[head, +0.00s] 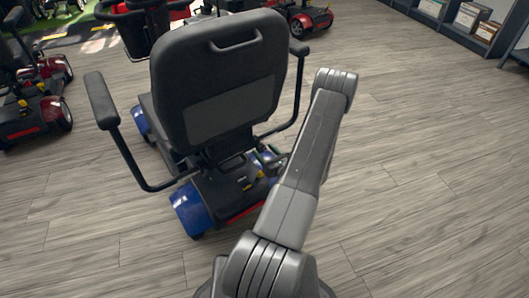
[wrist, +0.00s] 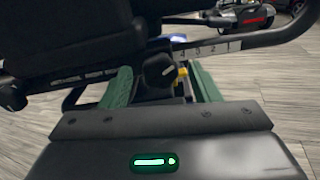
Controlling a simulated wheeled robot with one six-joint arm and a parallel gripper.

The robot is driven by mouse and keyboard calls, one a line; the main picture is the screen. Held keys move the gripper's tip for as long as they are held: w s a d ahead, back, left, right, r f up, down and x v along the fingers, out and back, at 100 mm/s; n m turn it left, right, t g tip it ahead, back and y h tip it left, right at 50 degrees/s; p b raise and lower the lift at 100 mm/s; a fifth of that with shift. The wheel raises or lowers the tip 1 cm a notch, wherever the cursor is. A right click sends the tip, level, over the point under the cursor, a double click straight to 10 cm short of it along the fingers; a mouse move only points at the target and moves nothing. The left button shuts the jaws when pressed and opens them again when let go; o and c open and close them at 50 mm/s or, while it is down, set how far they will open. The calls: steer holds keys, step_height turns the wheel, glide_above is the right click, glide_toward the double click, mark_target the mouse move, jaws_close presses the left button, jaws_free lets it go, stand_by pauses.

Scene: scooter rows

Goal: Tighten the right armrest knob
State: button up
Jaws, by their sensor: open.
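The scooter's black seat (head: 218,75) has its back to me in the head view. Its right armrest (head: 299,48) is on the picture's right, with a bent black tube below. In the wrist view the armrest tube (wrist: 228,46) carries a white number scale, and a black knob (wrist: 157,68) with a pale mark sits below the tube. My gripper (wrist: 163,86) is open, its green-padded fingers to the left and right of the knob. I see no contact with it. In the head view my arm hides most of the gripper; some green shows by the seat's lower right.
The scooter's blue rear body (head: 192,208) stands below the seat. A yellow part (wrist: 182,73) lies just right of the knob. A red scooter (head: 38,100) stands at left, with others behind. Shelves with boxes (head: 470,18) are at upper right. The wooden floor at right is clear.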

steer(key=shift+w+a, duration=0.25)
steer(key=shift+w, duration=0.05)
steer(key=c, duration=1)
